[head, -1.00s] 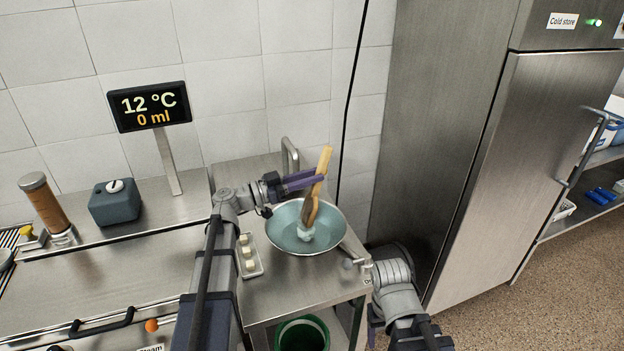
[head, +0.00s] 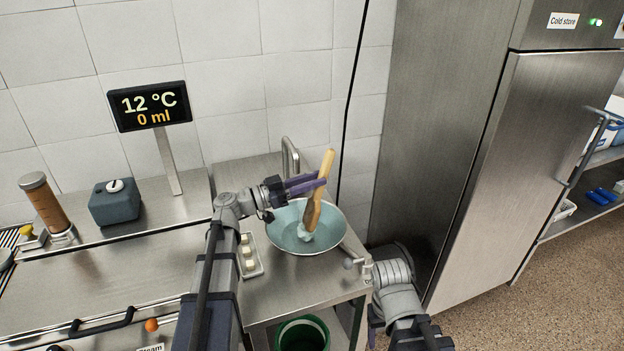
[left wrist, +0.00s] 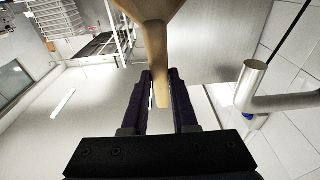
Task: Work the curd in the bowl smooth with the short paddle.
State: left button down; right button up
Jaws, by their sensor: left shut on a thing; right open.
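A wide, shallow blue-grey bowl (head: 277,232) stands on the steel side table. A short wooden paddle (head: 321,180) stands tilted in it, its top leaning right. White curd (head: 305,233) clings around the paddle's lower end at the bowl's bottom. My left gripper (head: 314,183) is shut on the paddle above the bowl; in the left wrist view the paddle (left wrist: 157,60) runs between its two dark fingers (left wrist: 160,100). The bowl is not seen in that view. My right gripper (head: 372,325) is low at the table's right front corner, mostly hidden by its arm, and holds nothing I can see.
A small tray with pale pieces (head: 258,270) lies left of the bowl. A tap (head: 291,155) stands behind it. A green bucket (head: 302,335) is below the table. A display (head: 150,106) reads 12 °C and 0 ml. The table's front is clear.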

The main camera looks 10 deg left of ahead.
pick_arm(q)
jog(key=shift+w+a+r, duration=0.15)
jog(key=shift+w+a, duration=0.45)
jog(key=shift+w, duration=0.3)
jog(key=shift+s+d, duration=0.1)
jog(key=shift+s, duration=0.05)
jog(key=shift+s+d, duration=0.5)
jog(key=shift+s, duration=0.3)
jog(key=shift+w+a, duration=0.1)
jog(key=shift+w, duration=0.1)
jog(key=shift+w+a, duration=0.5)
jog(key=shift+w, duration=0.25)
jog(key=shift+s, duration=0.1)
jog(key=shift+s+d, duration=0.6)
jog(key=shift+s, duration=0.25)
jog(key=shift+w, duration=0.15)
